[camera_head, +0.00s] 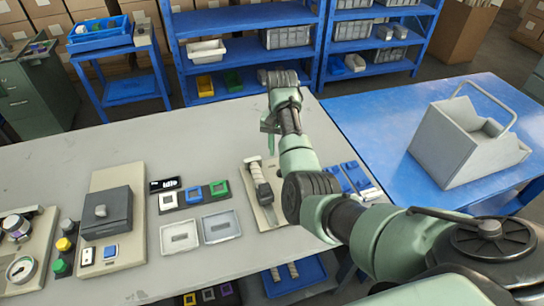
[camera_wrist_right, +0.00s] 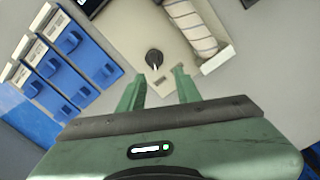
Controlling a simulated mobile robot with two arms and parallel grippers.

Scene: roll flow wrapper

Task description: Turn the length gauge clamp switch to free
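The clamp switch appears to be the small round black knob (camera_wrist_right: 154,57) on a beige plate, seen in the right wrist view. A pale mark shows at its lower edge; I cannot read its setting. A striped pale roll (camera_wrist_right: 191,25) lies beside it to the right. My right gripper (camera_wrist_right: 159,74) is open and empty, its two green fingers apart just below the knob in that picture, not visibly touching it. In the head view the beige plate with the roll (camera_head: 256,172) stands mid-table, and my right arm hides part of that area. My left gripper is out of view.
Blue blocks (camera_wrist_right: 72,38) stand beside the plate in the wrist view. In the head view, grey and white trays (camera_head: 220,226), a dark box (camera_head: 105,213) and dials (camera_head: 19,228) stand to the left. A grey bin (camera_head: 460,145) is on the blue table. The table's back is clear.

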